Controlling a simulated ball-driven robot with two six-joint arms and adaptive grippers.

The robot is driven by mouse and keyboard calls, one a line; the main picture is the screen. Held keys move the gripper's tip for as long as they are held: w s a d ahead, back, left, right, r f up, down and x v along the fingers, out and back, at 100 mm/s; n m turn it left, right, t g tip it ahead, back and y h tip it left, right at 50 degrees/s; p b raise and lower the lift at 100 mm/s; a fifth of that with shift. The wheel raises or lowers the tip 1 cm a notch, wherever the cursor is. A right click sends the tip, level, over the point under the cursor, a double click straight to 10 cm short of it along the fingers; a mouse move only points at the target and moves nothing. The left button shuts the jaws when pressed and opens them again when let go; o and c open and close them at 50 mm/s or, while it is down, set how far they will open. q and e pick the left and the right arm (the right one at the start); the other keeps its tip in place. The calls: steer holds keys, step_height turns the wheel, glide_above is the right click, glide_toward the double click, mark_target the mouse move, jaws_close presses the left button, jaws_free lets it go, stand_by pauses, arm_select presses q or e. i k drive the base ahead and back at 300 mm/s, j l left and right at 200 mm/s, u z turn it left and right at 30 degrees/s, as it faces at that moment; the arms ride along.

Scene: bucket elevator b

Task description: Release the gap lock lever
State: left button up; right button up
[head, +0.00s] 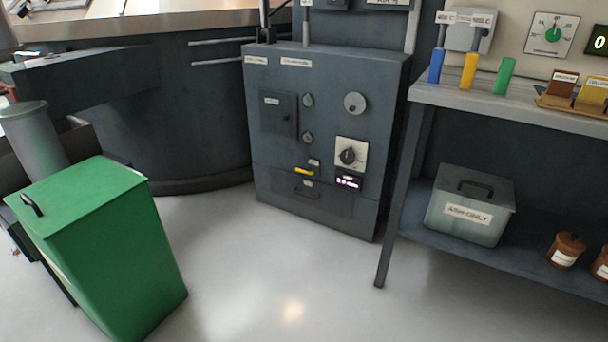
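A dark grey cabinet (326,120) stands in the middle of the head view against the back. A small yellow lever (304,171) lies roughly level low on its front, with a small label just above its right end. I take it for the gap lock lever, but the labels are too small to read. To its right are a pale plate with a black knob (348,156) and a small lit display (348,182) below it. A drawer-like panel with a dark handle (304,191) is under the lever. Neither of my grippers is in view.
A green lidded bin (115,255) stands at front left, beside a grey cylinder (36,140). At right, a bench (510,105) holds coloured-handled tools; its lower shelf carries a grey "ASH ONLY" box (450,228) and brown jars (566,249). The floor (290,275) before the cabinet is clear.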

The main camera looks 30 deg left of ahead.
mark_target(298, 170)
steer(key=i+j, duration=0.3)
steer(key=i+j+z, duration=0.15)
steer(key=i+j, duration=0.4)
steer(key=j, duration=0.25)
steer(key=i+j+z, duration=0.1)
steer(key=i+j, duration=0.45)
steer(key=j, duration=0.25)
steer(key=i+j+z, duration=0.15)
steer(key=j, duration=0.25)
steer(key=i+j, duration=0.35)
steer(key=j+z, duration=0.05)
